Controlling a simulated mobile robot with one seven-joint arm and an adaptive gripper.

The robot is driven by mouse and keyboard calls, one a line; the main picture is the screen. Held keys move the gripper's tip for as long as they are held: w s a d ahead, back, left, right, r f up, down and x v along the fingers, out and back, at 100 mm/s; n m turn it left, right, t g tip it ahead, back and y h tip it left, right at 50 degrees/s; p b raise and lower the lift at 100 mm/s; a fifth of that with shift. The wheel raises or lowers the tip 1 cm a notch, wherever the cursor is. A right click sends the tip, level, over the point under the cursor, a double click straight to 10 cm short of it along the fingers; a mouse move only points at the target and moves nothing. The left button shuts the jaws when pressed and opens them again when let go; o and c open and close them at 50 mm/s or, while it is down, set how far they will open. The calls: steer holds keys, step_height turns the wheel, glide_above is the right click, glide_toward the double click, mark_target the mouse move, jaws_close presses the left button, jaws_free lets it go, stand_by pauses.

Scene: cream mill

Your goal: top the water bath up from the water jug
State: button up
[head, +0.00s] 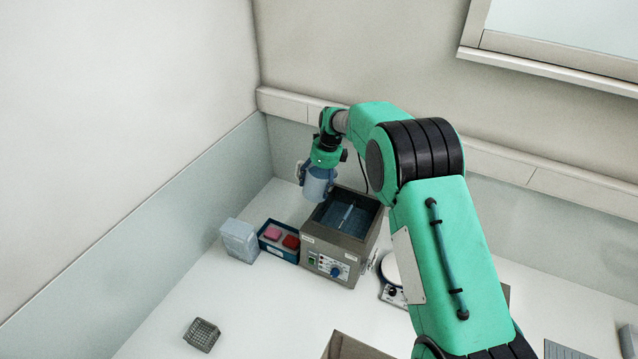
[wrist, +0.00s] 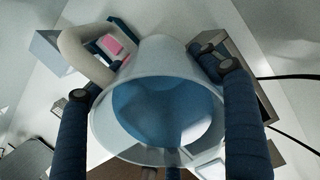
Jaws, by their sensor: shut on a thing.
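My gripper (head: 320,168) is shut on the water jug (head: 318,186), a pale translucent cup-like vessel held just behind and left of the water bath. In the wrist view the jug (wrist: 165,60) sits between both dark blue fingers, its pale handle at left. Blue water (wrist: 168,110) shows inside it. The water bath (head: 327,263) is a grey metal box with an open top and a control panel with a blue knob. Its inside looks dark blue, with a thin pale streak I cannot identify. The water level is unclear.
Left of the bath stand a blue tray (head: 279,253) with pink and red blocks and a pale grey box (head: 239,240). A round white-topped device (head: 391,268) is right of it, partly behind my arm. A small grey rack (head: 202,335) lies in front; the counter between is clear.

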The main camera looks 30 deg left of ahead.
steer(key=shift+a+y, duration=0.3)
steer(key=shift+y, duration=0.2)
steer(key=shift+a+f+y, duration=0.4)
steer(key=shift+f+y, duration=0.3)
steer(key=shift+y, duration=0.4)
steer(key=shift+a+f, duration=0.1)
steer(key=shift+f, duration=0.05)
steer(key=shift+f+y, duration=0.1)
steer(key=shift+y, duration=0.3)
steer(key=shift+a+f+y, duration=0.1)
steer(key=shift+y, duration=0.2)
steer(key=shift+a+y+b, duration=0.1)
steer(key=shift+y+b, duration=0.5)
steer(key=shift+b, duration=0.4)
steer(key=shift+a+f+y+b, duration=0.1)
steer(key=shift+y+b, duration=0.3)
steer(key=shift+b, duration=1.4)
steer(key=shift+r+y+b, duration=0.35)
steer(key=shift+y+b, duration=0.95)
steer(key=shift+b, duration=3.3)
steer(key=shift+c, duration=0.2)
